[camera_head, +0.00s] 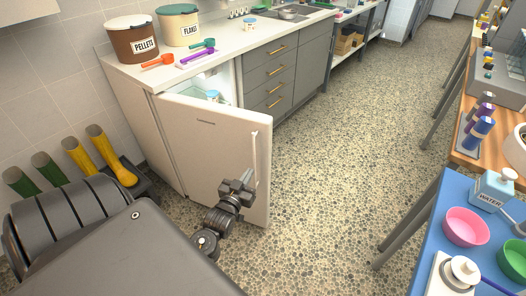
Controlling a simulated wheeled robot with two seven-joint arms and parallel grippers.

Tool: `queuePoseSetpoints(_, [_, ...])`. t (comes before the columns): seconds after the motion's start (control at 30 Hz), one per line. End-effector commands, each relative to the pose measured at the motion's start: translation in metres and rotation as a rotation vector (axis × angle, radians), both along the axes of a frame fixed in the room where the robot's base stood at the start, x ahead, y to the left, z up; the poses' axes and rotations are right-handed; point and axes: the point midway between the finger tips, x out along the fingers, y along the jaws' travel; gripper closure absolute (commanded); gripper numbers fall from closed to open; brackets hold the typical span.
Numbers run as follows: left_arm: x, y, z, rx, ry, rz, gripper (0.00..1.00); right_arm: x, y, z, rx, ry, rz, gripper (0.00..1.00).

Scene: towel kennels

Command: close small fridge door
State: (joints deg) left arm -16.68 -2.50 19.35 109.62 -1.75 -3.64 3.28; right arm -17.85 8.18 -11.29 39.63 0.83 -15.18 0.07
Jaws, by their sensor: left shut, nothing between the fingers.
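The small white fridge stands under the counter at the left, and its fridge door (215,150) is swung wide open toward me. A vertical handle (255,160) runs along the door's free edge. Part of the fridge inside (222,85) shows above the door, with a small tub (213,95) on a shelf. My left gripper (245,180) is shut and empty in front of the door's outer face, close to the handle. I cannot tell whether it touches the door. My right gripper is not in view.
A counter (235,48) above the fridge holds a pellets bucket (131,40), a flakes bucket (179,25) and scoops. Rubber boots (110,155) stand by the left wall. A blue table (425,230) with bowls is at the right. The pebbled floor (330,140) between is clear.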

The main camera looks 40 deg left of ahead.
Motion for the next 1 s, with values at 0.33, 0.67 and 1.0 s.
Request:
queuePoseSetpoints(0.33, [0.016,0.007,0.007,0.005,-0.014,0.003,1.00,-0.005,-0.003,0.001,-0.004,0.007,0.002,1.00])
queuePoseSetpoints(0.67, [0.079,0.027,0.007,0.004,-0.015,0.003,1.00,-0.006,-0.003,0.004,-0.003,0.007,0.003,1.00])
queuePoseSetpoints(1.0, [0.126,0.041,0.006,0.004,-0.011,0.002,1.00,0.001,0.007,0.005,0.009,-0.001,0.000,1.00])
